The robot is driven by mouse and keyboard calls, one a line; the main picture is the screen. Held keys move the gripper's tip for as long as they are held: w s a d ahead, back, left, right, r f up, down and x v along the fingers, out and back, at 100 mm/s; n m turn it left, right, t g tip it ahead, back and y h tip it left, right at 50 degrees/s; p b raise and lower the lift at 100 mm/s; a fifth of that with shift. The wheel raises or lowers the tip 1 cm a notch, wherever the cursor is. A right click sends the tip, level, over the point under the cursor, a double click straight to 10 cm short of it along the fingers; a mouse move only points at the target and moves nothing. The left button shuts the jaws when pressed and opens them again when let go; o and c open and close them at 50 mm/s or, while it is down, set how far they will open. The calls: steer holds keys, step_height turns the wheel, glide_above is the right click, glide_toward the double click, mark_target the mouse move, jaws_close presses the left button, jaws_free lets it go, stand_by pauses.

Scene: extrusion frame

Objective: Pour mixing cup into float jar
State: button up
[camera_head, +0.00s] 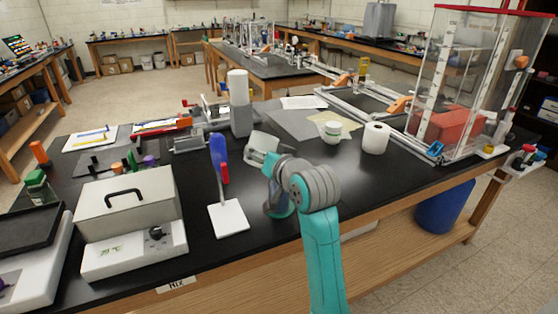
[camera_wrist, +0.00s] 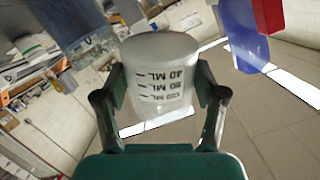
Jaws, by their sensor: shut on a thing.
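The mixing cup (camera_head: 262,147) is a pale translucent cup held above the bench by my gripper, and looks tilted in the head view. In the wrist view the cup (camera_wrist: 162,75) with black ML marks sits between the two fingers of my gripper (camera_wrist: 160,95). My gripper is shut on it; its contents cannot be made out. A tall grey see-through vessel (camera_head: 241,119) with a white cylinder rising from it, which looks like the float jar, stands just behind and left of the cup. A clear vessel (camera_wrist: 85,25) shows beyond the cup in the wrist view, apparently the same one.
A blue-handled stand with a white base (camera_head: 229,218) is close on the left. A grey box (camera_head: 127,203) stands farther left. A small white jar (camera_head: 332,131) and a paper roll (camera_head: 375,138) are on the right. The bench's right front (camera_head: 400,195) is clear.

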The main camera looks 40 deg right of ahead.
mark_target(254, 165)
steer(key=shift+a+f+n+t+h+b, duration=0.85)
steer(key=shift+a+f+n, duration=1.05)
steer(key=shift+f, duration=1.6)
steer(key=shift+n, duration=0.4)
steer(key=shift+s+d+r, duration=0.1)
steer(key=shift+d+r, duration=0.05)
steer(key=shift+r, duration=1.1)
steer(key=shift+s+d+r, duration=0.1)
steer(key=shift+d+r, duration=0.05)
steer(key=shift+r, duration=1.05)
steer(key=shift+s, duration=0.1)
